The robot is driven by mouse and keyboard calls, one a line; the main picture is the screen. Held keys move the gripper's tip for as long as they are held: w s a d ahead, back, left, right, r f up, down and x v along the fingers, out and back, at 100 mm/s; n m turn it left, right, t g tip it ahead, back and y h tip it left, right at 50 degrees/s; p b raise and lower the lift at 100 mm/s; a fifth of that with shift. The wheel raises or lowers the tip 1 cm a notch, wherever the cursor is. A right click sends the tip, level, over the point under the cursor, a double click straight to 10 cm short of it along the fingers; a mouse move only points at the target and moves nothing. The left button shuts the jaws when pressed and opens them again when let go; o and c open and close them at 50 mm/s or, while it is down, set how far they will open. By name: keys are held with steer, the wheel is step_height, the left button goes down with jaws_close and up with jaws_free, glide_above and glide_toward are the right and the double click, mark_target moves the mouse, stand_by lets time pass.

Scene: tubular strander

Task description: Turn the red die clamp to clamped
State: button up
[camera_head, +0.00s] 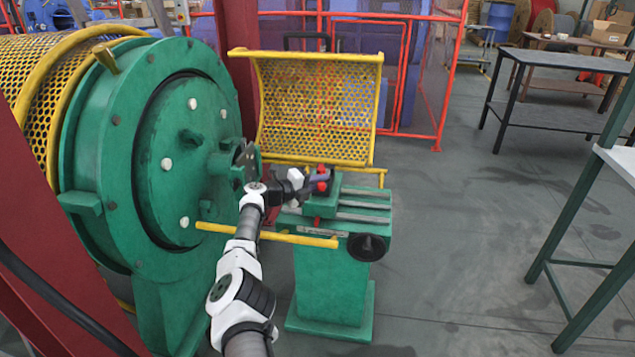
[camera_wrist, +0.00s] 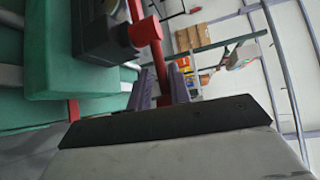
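The red die clamp (camera_head: 321,184) sits on top of the green machine stand, partly hidden by my gripper in the head view. In the wrist view, a red cross-piece (camera_wrist: 145,32) and a red lever (camera_wrist: 158,62) of the clamp show, with the lever running down between my fingers. My gripper (camera_head: 318,177) reaches the clamp from the left. In the wrist view, the grey-purple fingers of my gripper (camera_wrist: 162,80) stand close together on both sides of the lever, with little or no gap. They look shut on it; exact contact is hard to see.
A large green drum housing (camera_head: 165,165) stands left of my arm. A yellow mesh guard (camera_head: 315,110) is behind the clamp. A yellow bar (camera_head: 290,238) and a black handwheel (camera_head: 366,246) are at the stand's front. Open floor (camera_head: 460,230) lies to the right.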

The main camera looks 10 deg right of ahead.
steer(key=shift+o, duration=1.4)
steer(key=shift+s+f, duration=0.1)
steer(key=shift+a, duration=0.2)
steer(key=v, duration=1.3)
steer(key=shift+a+r, duration=0.25)
steer(key=shift+s, duration=0.1)
steer(key=shift+c, duration=0.4)
